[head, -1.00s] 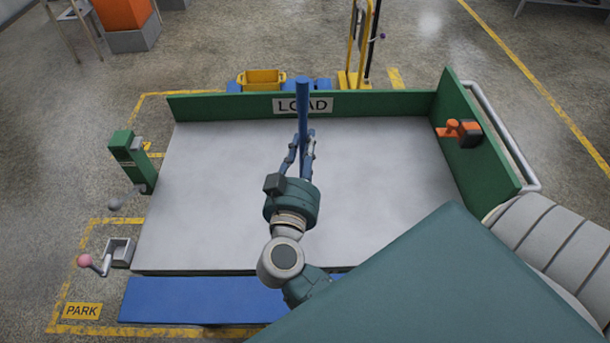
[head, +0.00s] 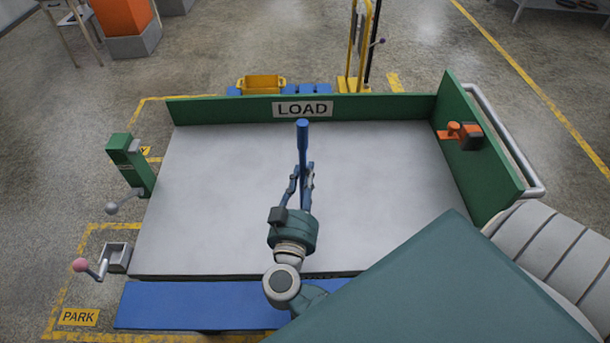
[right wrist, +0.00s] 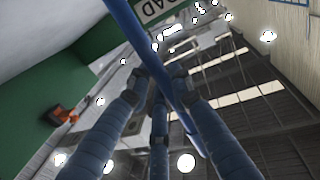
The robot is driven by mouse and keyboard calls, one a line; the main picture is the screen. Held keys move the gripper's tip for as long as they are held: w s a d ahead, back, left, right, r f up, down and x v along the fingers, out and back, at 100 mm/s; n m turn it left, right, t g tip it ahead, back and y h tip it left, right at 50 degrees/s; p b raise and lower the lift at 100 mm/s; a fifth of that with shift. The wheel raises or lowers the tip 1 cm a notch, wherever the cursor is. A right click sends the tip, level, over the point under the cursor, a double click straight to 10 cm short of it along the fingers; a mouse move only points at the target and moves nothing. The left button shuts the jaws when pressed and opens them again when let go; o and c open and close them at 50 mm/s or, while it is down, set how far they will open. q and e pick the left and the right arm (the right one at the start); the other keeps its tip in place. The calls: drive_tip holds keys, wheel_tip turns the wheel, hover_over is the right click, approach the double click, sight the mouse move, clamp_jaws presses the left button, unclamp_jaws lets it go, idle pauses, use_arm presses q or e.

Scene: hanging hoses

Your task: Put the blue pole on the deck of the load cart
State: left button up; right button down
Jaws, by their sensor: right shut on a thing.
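The blue pole (head: 302,143) is held by my right gripper (head: 304,176) over the deck (head: 220,190) of the load cart. The pole also crosses between the fingers in the right wrist view (right wrist: 137,40). My right gripper shows in that view too (right wrist: 165,90), its fingers closed around the pole. The deck is a bare, pale grey plate with green walls at the back and right. A LOAD sign (head: 303,108) is on the back wall (head: 220,111). I cannot tell whether the pole touches the deck. My left gripper is not in view.
A green post with a lever (head: 130,165) and a pink-knobbed crank (head: 88,266) stand left of the deck. An orange clamp-like part (head: 460,132) is on the right wall. A blue step (head: 200,305) runs along the front. The deck is clear around the arm.

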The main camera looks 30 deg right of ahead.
drive_tip(key=c, duration=1.6)
unclamp_jaws()
drive_tip(key=shift+f, duration=0.1)
drive_tip(key=shift+o, duration=0.2)
drive_tip(key=b+v, duration=0.2)
drive_tip(key=v, duration=1)
